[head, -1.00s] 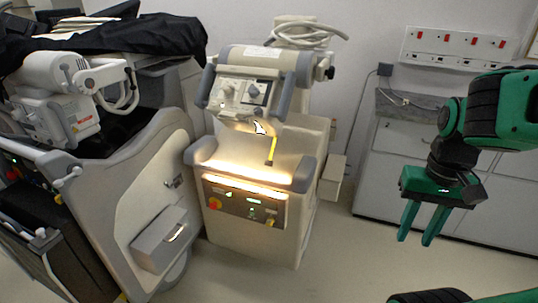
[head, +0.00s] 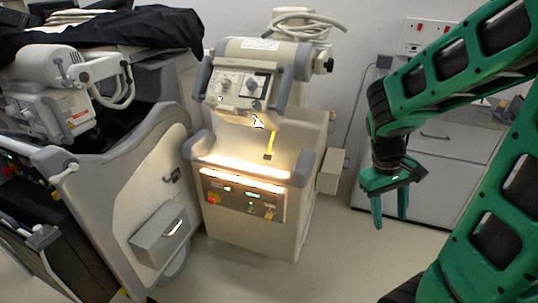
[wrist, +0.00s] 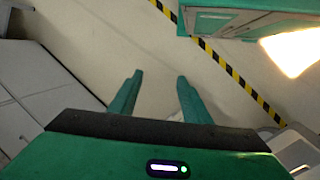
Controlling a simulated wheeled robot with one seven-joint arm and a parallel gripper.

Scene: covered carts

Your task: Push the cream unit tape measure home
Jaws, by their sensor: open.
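The cream unit (head: 250,226) stands in the middle of the head view, with a lit strip and a control panel on its lower front. A yellow tape (head: 273,143) hangs on its front, out below the upper control head, with a dark piece at its lower end. The tape's housing is not clear to me. My gripper (head: 390,222) is to the right of the unit, apart from it, pointing down, open and empty. In the wrist view, its two green fingers (wrist: 158,88) stand apart over bare floor.
A larger grey-cream cart (head: 140,190) with a dark cover (head: 110,30) stands at the left. A grey cabinet (head: 440,170) is behind my gripper. Yellow-black floor tape (wrist: 240,80) shows in the wrist view. The floor between unit and gripper is clear.

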